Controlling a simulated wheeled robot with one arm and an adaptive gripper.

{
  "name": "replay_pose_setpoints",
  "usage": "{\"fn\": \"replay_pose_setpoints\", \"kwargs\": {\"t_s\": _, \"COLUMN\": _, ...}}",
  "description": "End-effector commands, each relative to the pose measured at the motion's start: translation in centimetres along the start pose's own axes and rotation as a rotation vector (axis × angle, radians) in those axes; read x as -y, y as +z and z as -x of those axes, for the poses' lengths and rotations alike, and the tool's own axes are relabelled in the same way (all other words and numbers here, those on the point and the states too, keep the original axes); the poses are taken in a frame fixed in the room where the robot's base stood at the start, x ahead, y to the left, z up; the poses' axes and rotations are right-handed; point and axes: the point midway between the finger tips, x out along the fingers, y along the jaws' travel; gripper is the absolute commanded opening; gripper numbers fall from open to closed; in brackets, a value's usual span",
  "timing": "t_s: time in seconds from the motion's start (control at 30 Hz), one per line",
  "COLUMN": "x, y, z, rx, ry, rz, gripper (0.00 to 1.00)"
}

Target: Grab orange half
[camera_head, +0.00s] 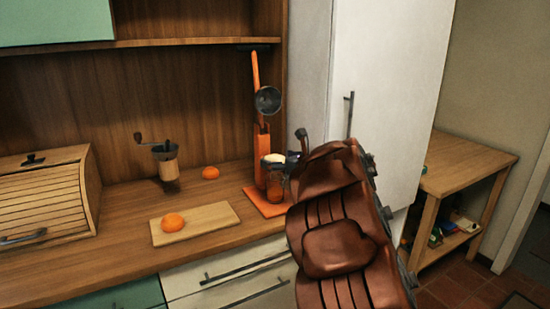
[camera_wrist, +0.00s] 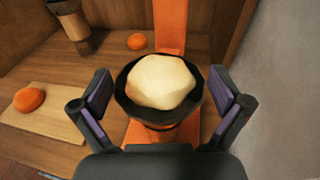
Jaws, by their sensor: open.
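An orange half (camera_head: 173,222) lies on the wooden cutting board (camera_head: 215,217), rounded side up. It also shows at the left of the wrist view (camera_wrist: 28,99). A second orange piece (camera_head: 210,173) sits on the counter farther back, also in the wrist view (camera_wrist: 137,41); whether it is whole or halved I cannot tell. My gripper (camera_wrist: 160,74) is open, its fingers either side of a dark cup (camera_wrist: 127,84) holding a pale rounded lump (camera_wrist: 163,82). The fingers look apart from the cup. Both orange pieces are outside the jaws.
The orange press (camera_head: 256,75) stands upright at the counter's right, by the white cabinet (camera_head: 385,80). A grinder (camera_head: 166,165) stands behind the board, and a roll-top bread box (camera_head: 45,205) is at the left. The counter in front of the bread box is clear.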

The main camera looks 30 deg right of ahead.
Motion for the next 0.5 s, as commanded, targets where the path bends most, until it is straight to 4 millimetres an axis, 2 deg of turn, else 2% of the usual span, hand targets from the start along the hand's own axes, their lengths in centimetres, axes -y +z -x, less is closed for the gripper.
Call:
{"fn": "replay_pose_setpoints", "kwargs": {"t_s": 0.27, "x": -0.02, "y": -0.02, "z": -0.25, "rx": 0.0, "ry": 0.001, "rz": -0.001, "gripper": 1.0}}
{"fn": "replay_pose_setpoints", "kwargs": {"t_s": 0.5, "x": -0.01, "y": -0.04, "z": -0.24, "rx": 0.0, "ry": 0.001, "rz": -0.001, "gripper": 0.77}}
